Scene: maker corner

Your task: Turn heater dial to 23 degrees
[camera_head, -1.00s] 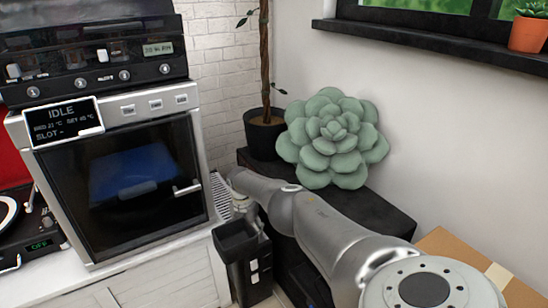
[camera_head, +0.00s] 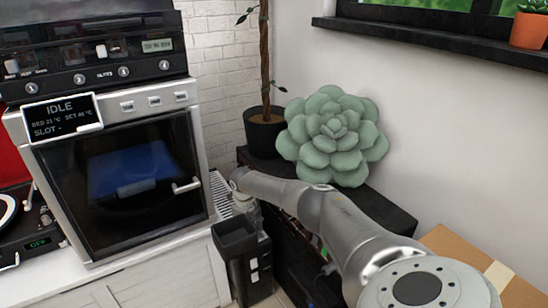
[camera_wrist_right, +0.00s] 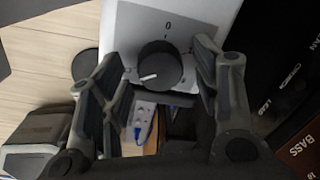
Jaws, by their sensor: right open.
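The heater dial (camera_wrist_right: 160,68) is a round black knob with a white pointer mark at its lower left in the right wrist view. It sits on a grey scale plate on the white heater panel (camera_wrist_right: 200,12), with a "0" printed above it. My right gripper (camera_wrist_right: 157,55) is open, with one finger on each side of the dial. I cannot tell whether the fingers touch it. In the head view, my right arm reaches left past the dark cabinet, and the dial is not visible there. My left gripper is not in view.
A black bin (camera_head: 240,262) stands beside the white counter, close to my right wrist. A dark cabinet (camera_head: 385,207) holds a succulent-shaped cushion (camera_head: 333,137) and a potted plant (camera_head: 265,132). An oven-like machine (camera_head: 125,180) stands left. A cardboard box (camera_head: 462,247) is at lower right.

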